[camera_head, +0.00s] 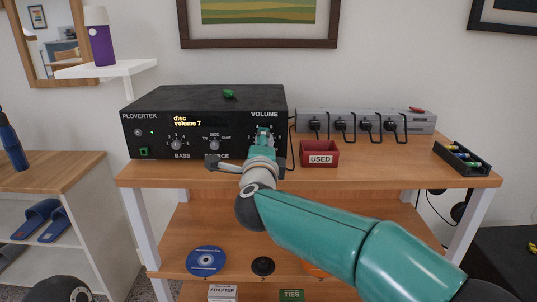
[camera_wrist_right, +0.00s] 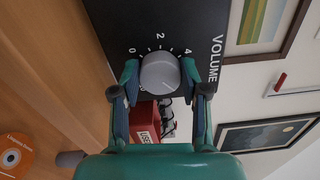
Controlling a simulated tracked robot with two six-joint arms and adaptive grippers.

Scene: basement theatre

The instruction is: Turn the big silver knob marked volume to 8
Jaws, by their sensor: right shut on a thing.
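The black amplifier (camera_head: 205,105) marked PLOVERTEK stands on the wooden bench. Its lit display (camera_head: 187,121) reads "disc" and what looks like "volume 7". The big silver volume knob (camera_wrist_right: 159,72) sits under the word VOLUME, with 0, 2 and 4 readable around it in the right wrist view; the higher numbers are hidden. I cannot make out a pointer on it. My right gripper (camera_wrist_right: 160,80) is shut on the knob, one finger on each side. In the head view this gripper (camera_head: 263,138) covers the knob. My left gripper is not in view.
Left of the volume knob are the smaller source knob (camera_head: 214,145) and bass knob (camera_head: 177,145). A red USED box (camera_head: 320,148) stands close on the right, before a grey power strip (camera_head: 420,121) with several plugs. A black tray (camera_head: 463,161) is at the bench's right end.

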